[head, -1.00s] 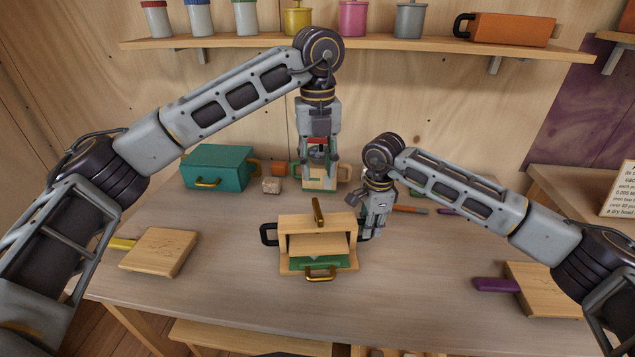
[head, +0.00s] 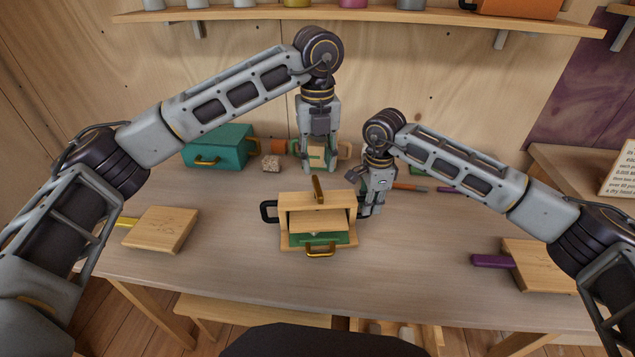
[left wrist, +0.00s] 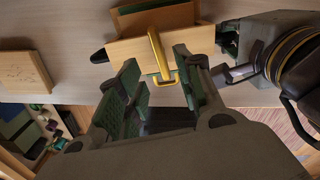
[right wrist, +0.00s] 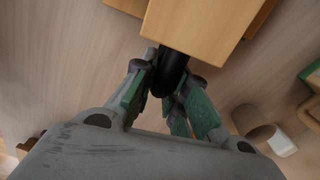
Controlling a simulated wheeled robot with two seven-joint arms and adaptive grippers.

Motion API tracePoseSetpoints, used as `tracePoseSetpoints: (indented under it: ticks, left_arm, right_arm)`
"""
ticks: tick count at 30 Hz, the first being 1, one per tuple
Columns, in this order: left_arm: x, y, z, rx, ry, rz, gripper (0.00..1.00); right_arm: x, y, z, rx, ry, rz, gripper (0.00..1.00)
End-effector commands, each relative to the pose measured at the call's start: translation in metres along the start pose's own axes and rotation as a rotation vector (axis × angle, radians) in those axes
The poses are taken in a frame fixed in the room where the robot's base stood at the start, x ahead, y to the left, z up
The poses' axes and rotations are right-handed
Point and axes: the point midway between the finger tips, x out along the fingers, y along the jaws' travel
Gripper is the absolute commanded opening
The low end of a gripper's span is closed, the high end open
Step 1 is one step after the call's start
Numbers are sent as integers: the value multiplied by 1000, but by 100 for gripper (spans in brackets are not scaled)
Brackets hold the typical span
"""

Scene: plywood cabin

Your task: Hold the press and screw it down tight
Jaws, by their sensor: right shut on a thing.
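The press (head: 335,200) is a wooden frame on the table, with a wooden plate inside above a green part and a brass pull in front. A brass screw handle (head: 318,188) stands on top. Black handles stick out at its sides. My left gripper (head: 320,168) is above and behind the press. In the left wrist view its fingers are open, with the screw handle (left wrist: 157,55) ahead, between and beyond the fingertips. My right gripper (head: 369,210) is shut on the right black handle, which shows between its fingers in the right wrist view (right wrist: 172,75).
A wooden board (head: 160,229) lies left, another (head: 540,265) right with a purple handle. A shelf (head: 380,16) runs along the back wall. Table in front of the press is clear.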

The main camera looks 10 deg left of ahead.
Motion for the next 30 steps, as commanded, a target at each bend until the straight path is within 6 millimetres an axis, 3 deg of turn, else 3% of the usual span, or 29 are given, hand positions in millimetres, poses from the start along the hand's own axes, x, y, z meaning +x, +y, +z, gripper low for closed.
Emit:
tracePoseSetpoints:
  ticks: [15,30]
  left_arm:
    - [64,0,0,1,1,1,36]
    - [75,0,0,1,0,1,36]
  right_arm:
    - [0,0,0,-1,0,-1,0]
    - [0,0,0,-1,0,0,0]
